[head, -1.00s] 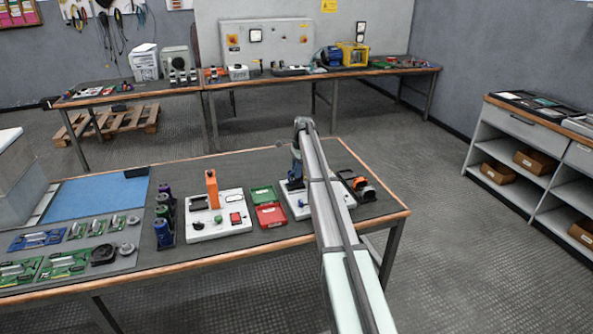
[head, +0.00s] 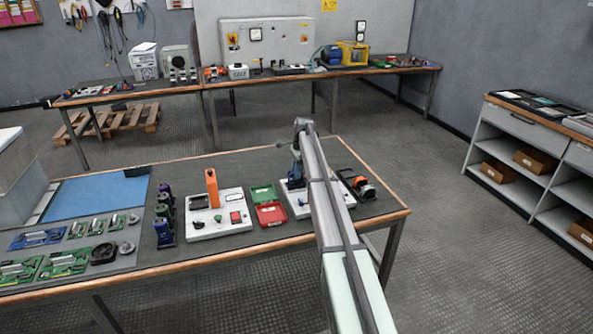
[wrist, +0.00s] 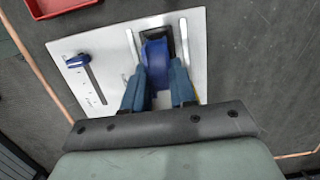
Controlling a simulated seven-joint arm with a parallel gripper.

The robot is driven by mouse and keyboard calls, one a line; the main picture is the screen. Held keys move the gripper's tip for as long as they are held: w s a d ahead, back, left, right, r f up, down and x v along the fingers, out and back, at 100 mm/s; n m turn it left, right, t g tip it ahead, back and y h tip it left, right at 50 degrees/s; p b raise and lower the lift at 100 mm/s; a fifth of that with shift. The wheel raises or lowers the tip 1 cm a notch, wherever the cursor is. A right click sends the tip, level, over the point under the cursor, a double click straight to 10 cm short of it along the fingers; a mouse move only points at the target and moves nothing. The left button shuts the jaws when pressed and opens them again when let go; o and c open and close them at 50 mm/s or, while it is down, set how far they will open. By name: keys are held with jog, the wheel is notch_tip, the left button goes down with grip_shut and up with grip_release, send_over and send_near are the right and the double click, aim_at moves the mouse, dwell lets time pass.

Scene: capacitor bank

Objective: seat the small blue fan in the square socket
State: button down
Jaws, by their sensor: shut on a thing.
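My gripper (wrist: 158,84) is shut on the small blue fan (wrist: 155,58), with one blue-grey finger on each side of it. The fan is over the white plate in the wrist view. A dark recess (wrist: 178,36), apparently the square socket, shows just beyond and to the right of the fan. The fan covers part of it, so I cannot tell whether the fan is in it or above it. In the head view my arm hides most of this white plate (head: 302,211), and the fan cannot be made out clearly.
A red and green open case (head: 270,213) is left of the plate in the head view. An orange and black item (head: 364,187) stands close on the right. Another white panel (head: 218,223) is farther left.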

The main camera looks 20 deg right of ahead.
jog(key=shift+f, duration=0.7)
dwell(1.2)
jog(key=c, duration=0.8)
grip_release()
jog(key=shift+r, duration=0.15)
jog(key=shift+r, duration=3.9)
